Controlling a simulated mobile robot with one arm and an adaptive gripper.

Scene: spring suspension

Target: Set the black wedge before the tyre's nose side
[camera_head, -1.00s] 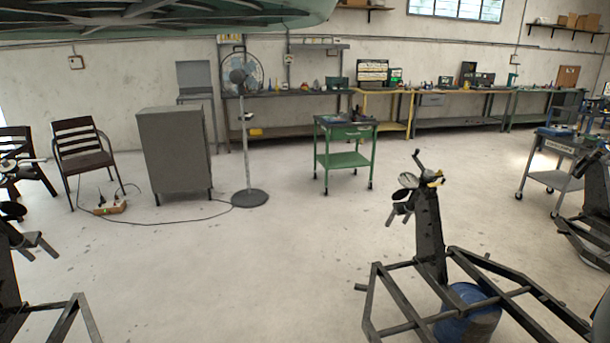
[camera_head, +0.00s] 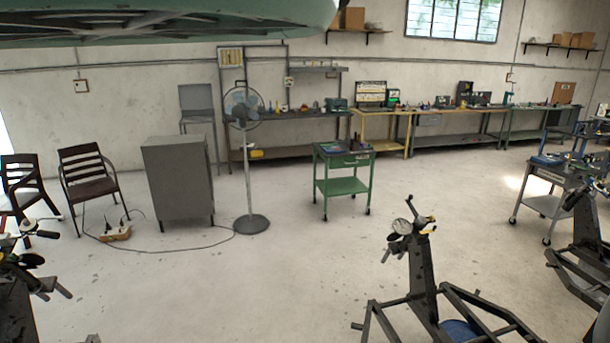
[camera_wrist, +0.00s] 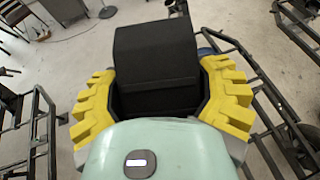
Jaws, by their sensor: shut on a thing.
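The black wedge (camera_wrist: 153,52) fills the middle of the wrist view, a dark block with a sloping face. My gripper (camera_wrist: 160,88) is shut on it, with a yellow ribbed finger on each side. The wedge is held above the floor, over or near the dark metal frames. Neither my gripper nor the wedge shows in the head view.
A dark motorcycle-like frame (camera_head: 421,275) stands at lower right over a blue drum (camera_head: 459,330). More frames stand at both edges. A pedestal fan (camera_head: 247,160), grey cabinet (camera_head: 178,180), green trolley (camera_head: 341,187) and chairs (camera_head: 88,172) stand farther back. The middle floor is clear.

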